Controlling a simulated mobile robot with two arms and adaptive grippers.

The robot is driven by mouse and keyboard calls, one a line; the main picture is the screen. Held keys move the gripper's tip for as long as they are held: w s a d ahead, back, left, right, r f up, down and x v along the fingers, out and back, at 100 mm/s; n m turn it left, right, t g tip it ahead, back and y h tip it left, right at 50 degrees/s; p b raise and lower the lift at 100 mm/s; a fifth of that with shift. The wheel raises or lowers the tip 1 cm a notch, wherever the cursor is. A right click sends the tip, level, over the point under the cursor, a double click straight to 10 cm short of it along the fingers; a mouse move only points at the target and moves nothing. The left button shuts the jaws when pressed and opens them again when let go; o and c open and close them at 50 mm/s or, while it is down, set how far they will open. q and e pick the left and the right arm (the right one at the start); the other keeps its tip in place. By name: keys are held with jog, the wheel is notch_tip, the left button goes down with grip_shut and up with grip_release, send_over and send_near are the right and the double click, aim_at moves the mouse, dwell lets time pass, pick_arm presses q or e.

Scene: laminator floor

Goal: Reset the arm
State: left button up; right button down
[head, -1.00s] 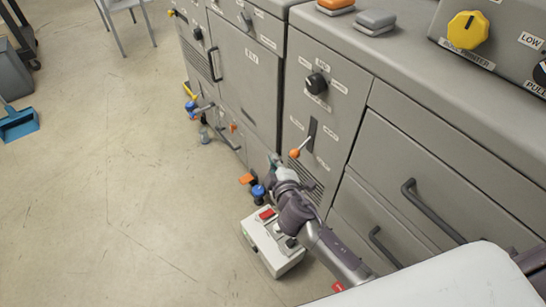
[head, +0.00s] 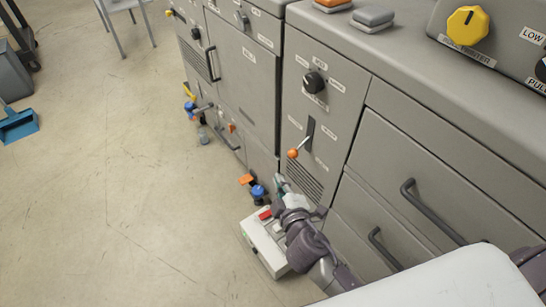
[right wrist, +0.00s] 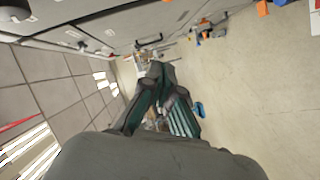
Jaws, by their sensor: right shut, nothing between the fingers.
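My right gripper (head: 281,184) is in front of the grey cabinet, below the orange-tipped lever (head: 293,153) and apart from it. Its fingers are closed with nothing held. In the right wrist view the dark and green fingers (right wrist: 160,78) meet over open space. My right arm partly covers a white control box (head: 262,240) with a red button, which stands on the floor. My left gripper is not in view.
The grey cabinets have a black knob (head: 315,82), drawer handles (head: 432,212) and a yellow knob (head: 467,27). Blue and orange pedals (head: 257,191) stand near the cabinet foot. A blue dustpan (head: 18,124) lies at the left. The floor (head: 110,190) between is clear.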

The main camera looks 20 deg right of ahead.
jog(key=s+d+f+m+g+p, duration=0.1)
jog(key=s+d+f+g, duration=0.3)
jog(key=f, duration=0.8)
jog(key=s+a+f+m+g+p, duration=0.1)
jog(key=s+f+m+g+p, duration=0.15)
jog(key=s+f, duration=0.65)
jog(key=s+d+f+m+g, duration=0.2)
jog(key=s+f, duration=0.4)
jog(key=s, duration=0.3)
jog(key=s+d+f+m+g+p, duration=0.1)
jog(key=s+f+m+g, duration=0.1)
jog(key=s+f, duration=0.4)
jog(key=s+d+f+m+g+p, duration=0.1)
jog(key=s+f+g, duration=0.3)
jog(key=s, duration=0.8)
notch_tip(320, 180, down, 3)
jog(key=shift+s+d+r+m+y, duration=0.15)
jog(key=shift+d+m+y, duration=0.25)
jog(key=shift+d, duration=0.45)
